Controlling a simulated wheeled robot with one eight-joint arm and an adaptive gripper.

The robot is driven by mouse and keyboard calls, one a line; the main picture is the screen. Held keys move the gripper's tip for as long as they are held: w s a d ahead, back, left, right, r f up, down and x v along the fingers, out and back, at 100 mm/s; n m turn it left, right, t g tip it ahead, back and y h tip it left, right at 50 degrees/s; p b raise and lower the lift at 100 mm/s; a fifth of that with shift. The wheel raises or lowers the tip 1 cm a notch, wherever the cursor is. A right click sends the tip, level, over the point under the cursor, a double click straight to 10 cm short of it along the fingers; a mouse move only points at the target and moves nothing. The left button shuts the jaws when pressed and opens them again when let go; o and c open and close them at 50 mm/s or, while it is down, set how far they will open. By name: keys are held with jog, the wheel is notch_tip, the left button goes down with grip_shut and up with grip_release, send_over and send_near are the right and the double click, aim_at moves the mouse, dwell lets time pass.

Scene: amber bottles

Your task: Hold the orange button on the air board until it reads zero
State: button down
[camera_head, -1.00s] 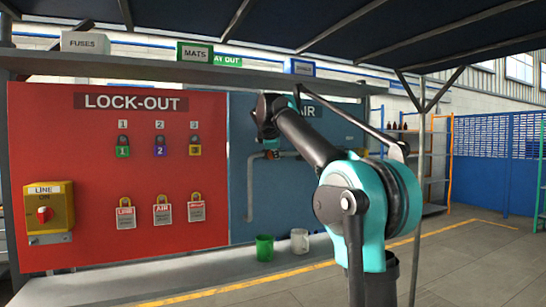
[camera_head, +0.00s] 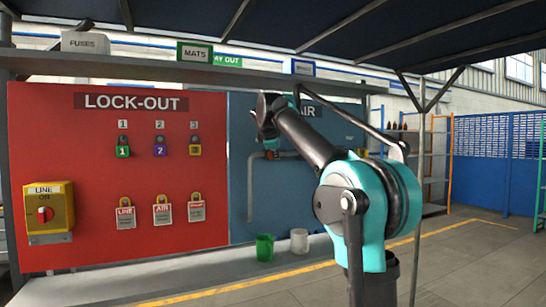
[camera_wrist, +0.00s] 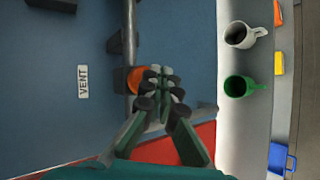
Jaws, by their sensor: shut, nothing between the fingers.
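The blue air board (camera_head: 300,190) stands right of the red board, with its sign partly behind my arm. The orange button (camera_wrist: 135,80) shows in the wrist view beside a grey pipe, near a VENT label (camera_wrist: 83,81). My gripper (camera_wrist: 160,80) is shut and empty, its fingertips overlapping the button's edge in that view. I cannot tell whether they touch it. In the head view my gripper (camera_head: 269,142) is small and dark in front of the air board and largely covers the button. I see no readable gauge.
A green mug (camera_head: 264,248) and a pale mug (camera_head: 299,241) stand on the shelf below the air board. The red lock-out board (camera_head: 165,240) holds padlocks, tags and a yellow switch box (camera_head: 62,195). Grey pipes run across the air board.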

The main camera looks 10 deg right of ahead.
jog(key=shift+w+a, duration=0.1)
jog(key=shift+w, duration=0.3)
jog(key=shift+w+a, duration=0.2)
jog(key=shift+w, duration=0.25)
dwell(0.8)
dwell(3.9)
jog(key=shift+s+d, duration=0.3)
jog(key=shift+s, duration=0.55)
jog(key=shift+s, duration=0.1)
jog(key=shift+s+d, duration=0.25)
jog(key=shift+s, duration=0.5)
jog(key=shift+s+d, duration=0.3)
jog(key=shift+s, duration=0.5)
jog(key=shift+s+d, duration=0.25)
jog(key=shift+s, duration=0.5)
